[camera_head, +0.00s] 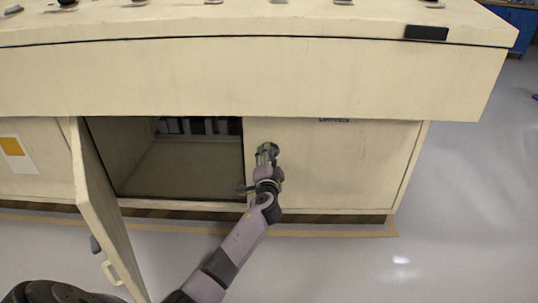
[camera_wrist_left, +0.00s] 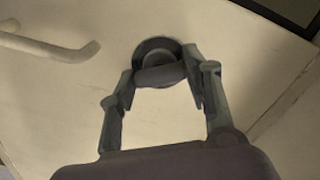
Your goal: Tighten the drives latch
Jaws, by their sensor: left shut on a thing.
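The drives latch (camera_wrist_left: 158,72) is a dark round knob with a crossbar, set in a round plate on the cream right-hand door (camera_head: 340,165). A "DRIVES" label (camera_head: 334,120) shows at the top of that door. My left gripper (camera_wrist_left: 163,85) has its fingers on either side of the knob's crossbar and is shut on it. In the head view my left gripper (camera_head: 266,155) covers most of the latch. The drives door sits flush in the cabinet front. My right gripper is not in view.
The left cabinet door (camera_head: 100,215) stands open toward me, and the compartment (camera_head: 185,165) behind it is exposed. A pale handle (camera_wrist_left: 50,45) shows left of the latch in the wrist view. The console top overhangs the doors. Floor at right is clear.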

